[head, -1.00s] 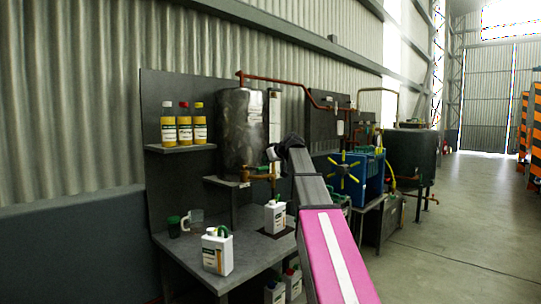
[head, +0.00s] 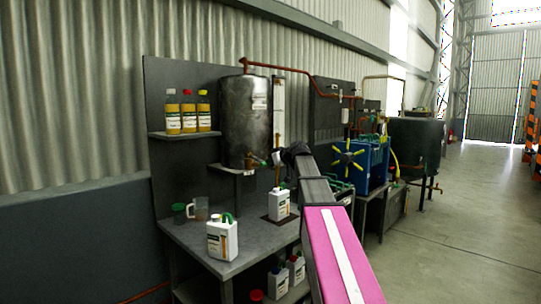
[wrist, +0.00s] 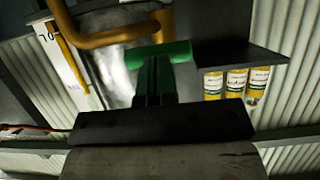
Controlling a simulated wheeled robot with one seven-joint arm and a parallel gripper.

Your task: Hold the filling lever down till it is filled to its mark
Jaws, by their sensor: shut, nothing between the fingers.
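A steel tank (head: 240,120) with a brass tap (head: 254,160) stands on a wall bracket. A green lever (head: 277,159) is at the tap, right by my gripper (head: 280,155). In the wrist view the green lever (wrist: 160,55) crosses just beyond the tips of my gripper (wrist: 154,62), by the brass pipe (wrist: 110,38). My gripper is shut with nothing between its fingers; whether it touches the lever I cannot tell. A white canister (head: 280,204) stands upright on a dark plate below the tap. Its fill level and mark are too small to read.
Another white canister (head: 222,238), a clear jug (head: 199,209) and a green cup (head: 179,213) stand on the grey bench (head: 205,262). Three yellow bottles (head: 188,115) stand on a shelf. A blue machine (head: 362,165) is at the right. The floor on the right is clear.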

